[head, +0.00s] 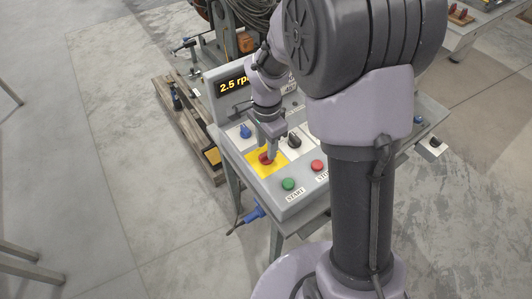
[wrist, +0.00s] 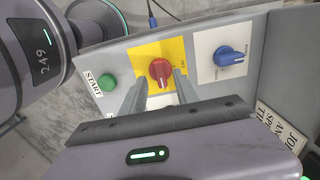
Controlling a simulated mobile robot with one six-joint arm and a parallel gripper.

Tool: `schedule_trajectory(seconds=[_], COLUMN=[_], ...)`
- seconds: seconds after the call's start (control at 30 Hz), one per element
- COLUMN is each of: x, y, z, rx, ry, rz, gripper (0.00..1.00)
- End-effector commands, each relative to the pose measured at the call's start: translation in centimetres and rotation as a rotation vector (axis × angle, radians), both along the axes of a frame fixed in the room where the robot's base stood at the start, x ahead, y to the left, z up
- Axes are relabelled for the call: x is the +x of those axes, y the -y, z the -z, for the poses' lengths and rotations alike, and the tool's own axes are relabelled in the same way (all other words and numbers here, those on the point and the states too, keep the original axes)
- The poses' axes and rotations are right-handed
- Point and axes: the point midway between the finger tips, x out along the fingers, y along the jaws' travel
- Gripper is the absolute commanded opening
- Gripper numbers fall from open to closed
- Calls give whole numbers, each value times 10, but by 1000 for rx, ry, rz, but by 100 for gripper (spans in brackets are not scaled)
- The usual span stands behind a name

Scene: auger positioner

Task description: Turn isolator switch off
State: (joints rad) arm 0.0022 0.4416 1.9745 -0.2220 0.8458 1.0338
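The isolator switch is a red rotary knob (head: 266,159) on a yellow plate (head: 252,165) on the sloped grey control panel. It also shows in the wrist view as a red knob (wrist: 160,70), with its grip bar roughly upright in that picture. My gripper (head: 270,153) points down at the knob. In the wrist view, the two fingers of my gripper (wrist: 160,78) are apart, one to each side of the knob. I cannot tell whether either finger touches it. The lettering on the yellow plate is too small to read surely.
A blue knob (head: 246,131), a black knob (head: 294,140), a green START button (head: 288,184) and a red button (head: 318,166) sit close around the switch. A display (head: 234,85) reading 2.5 stands behind. A blue plug (head: 254,212) sticks out at the panel's front left.

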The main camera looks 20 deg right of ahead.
Motion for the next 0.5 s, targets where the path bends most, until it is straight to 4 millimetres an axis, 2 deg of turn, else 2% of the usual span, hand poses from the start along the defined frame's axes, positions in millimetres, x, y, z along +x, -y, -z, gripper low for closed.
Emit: schedule_trajectory(seconds=[0.03,0.13,0.43,0.47,0.5], x=[0,0,0,0,0], y=[0,0,0,0,0], z=[11,21,24,24,24], rx=[0,0,0,0,0], ry=[-1,1,1,1,1], rz=[0,0,0,0,0], gripper=[36,36,36,34,27])
